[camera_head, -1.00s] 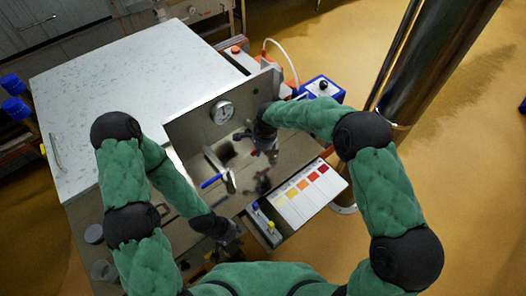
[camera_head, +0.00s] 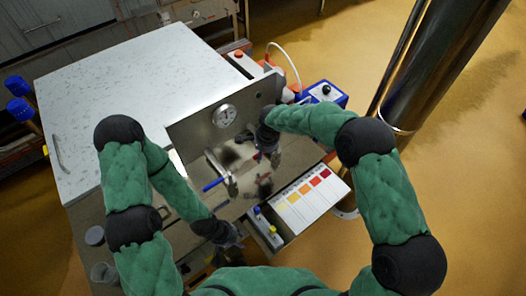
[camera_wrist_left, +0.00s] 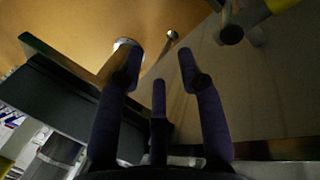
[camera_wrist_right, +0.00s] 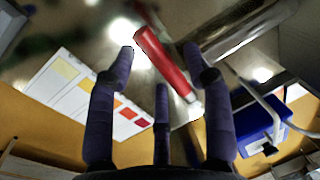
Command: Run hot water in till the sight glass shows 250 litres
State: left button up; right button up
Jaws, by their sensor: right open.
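A steel panel (camera_head: 185,135) with a round dial gauge (camera_head: 223,115) stands in front of me. A blue-handled lever (camera_head: 212,184) sits low on it. My right gripper (camera_head: 272,160) is at the panel's right side. In the right wrist view, a red handle (camera_wrist_right: 165,65) lies between its open fingers (camera_wrist_right: 162,62), and I cannot tell whether they touch it. My left gripper (camera_head: 232,238) is low in front of the panel. In the left wrist view its fingers (camera_wrist_left: 158,65) are apart with nothing between them. I cannot make out a sight glass or a litre reading.
A large pale lid (camera_head: 120,95) covers the left. A colour chart (camera_head: 310,197) and small bottles (camera_head: 265,225) are at the panel's lower right. A blue box (camera_head: 325,93) is behind, and a thick steel column (camera_head: 420,80) stands at the right. Open yellow floor lies beyond.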

notch_tip(320, 180, up, 12)
jog(key=s+d, duration=0.1)
jog(key=shift+s+d+f, duration=0.15)
jog(key=shift+s, duration=0.25)
jog(key=shift+f, duration=0.1)
dwell(1.0)
